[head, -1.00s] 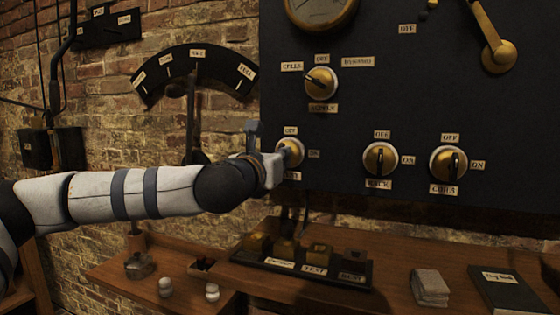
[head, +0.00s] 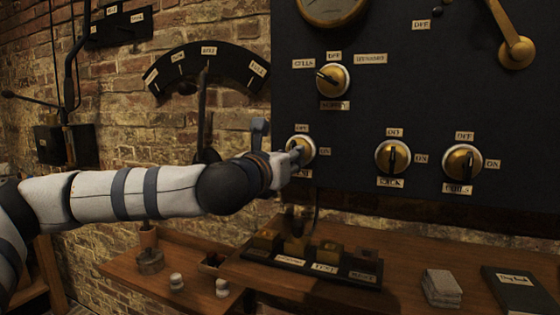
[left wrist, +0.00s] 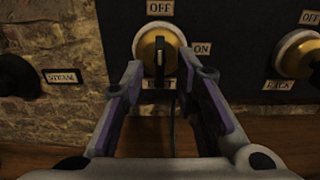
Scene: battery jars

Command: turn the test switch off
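The test switch (head: 300,149) is a brass knob on a pale ring, at the lower left of the dark panel. In the left wrist view the switch (left wrist: 150,45) has OFF above it and ON to its right. Its black handle (left wrist: 160,58) stands upright, in line with the OFF label. The label below is partly hidden by the handle. My left gripper (left wrist: 160,66) is open at the switch, one finger on each side of the handle. In the head view my left gripper (head: 290,160) covers the switch's lower left. My right gripper is not in view.
The back switch (head: 393,157) and the coils switch (head: 462,162) stand to the right on the panel; the supply switch (head: 332,79) is above. A wooden shelf (head: 400,266) below holds a labelled black tray, a pale stack and a dark book.

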